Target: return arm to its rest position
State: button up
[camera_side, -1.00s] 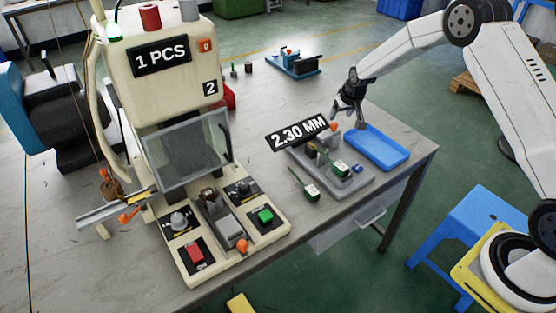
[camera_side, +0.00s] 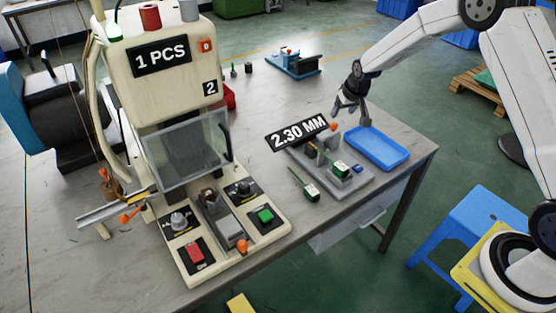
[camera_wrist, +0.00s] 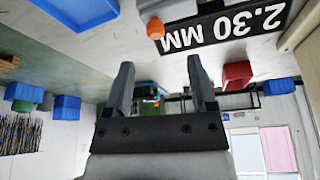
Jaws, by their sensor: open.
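My gripper (camera_side: 351,112) is above the back right part of the workbench, near the far end of the blue tray (camera_side: 375,148). Its two fingers are spread. In the wrist view my gripper (camera_wrist: 160,85) points across the bench toward the room, with nothing between its fingers. No object is held. My white arm reaches in from the right of the side view.
A grey fixture (camera_side: 335,165) with a "2.30 MM" sign (camera_side: 298,132) stands left of the tray. The moulding machine (camera_side: 170,70) fills the left. A blue and grey device (camera_side: 293,63) stands at the back. A blue stool (camera_side: 475,230) is right of the bench.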

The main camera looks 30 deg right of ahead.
jog(key=s+a+r+n, duration=0.1)
jog(key=s+a, duration=0.3)
jog(key=s, duration=0.5)
jog(key=s+a+r+n+g, duration=0.1)
jog(key=s+a+r, duration=0.2)
jog(key=s, duration=0.6)
jog(key=s+a+r+y, duration=0.1)
jog(key=s+a+r, duration=0.1)
jog(key=s+a, duration=0.4)
jog(key=s, duration=0.3)
jog(key=shift+s+a+r+n+g, duration=0.2)
jog(key=shift+s+r+n+g, duration=0.1)
jog(key=shift+n, duration=0.1)
